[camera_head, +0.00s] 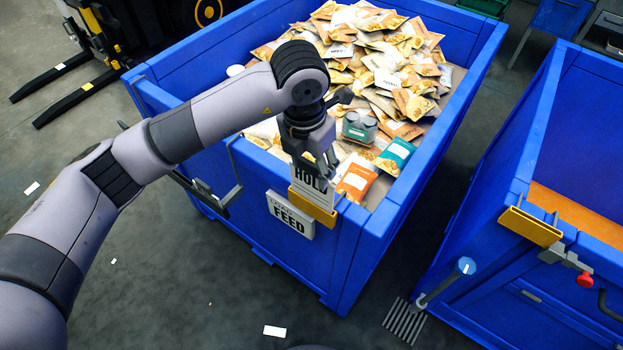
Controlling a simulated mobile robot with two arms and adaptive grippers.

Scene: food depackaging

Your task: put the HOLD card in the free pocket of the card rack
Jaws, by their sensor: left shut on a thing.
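The HOLD card (313,198) is white with black letters and stands upright at the front wall of the left blue bin. My left gripper (322,172) is shut on its upper part and covers some of it. The card's lower edge meets a yellow holder (314,213) on the bin wall; I cannot tell how deep it sits in the pocket. A white FEED card (290,216) is on the same wall, just left of and below the HOLD card. A similar yellow holder (530,226) on the right bin shows no card. My right gripper is not in view.
The left blue bin (360,237) holds many food packets (385,75), with an orange and a teal packet close behind the card. A second blue bin (590,135) stands right, with a blue knob (466,265) at its front. Grey floor lies between.

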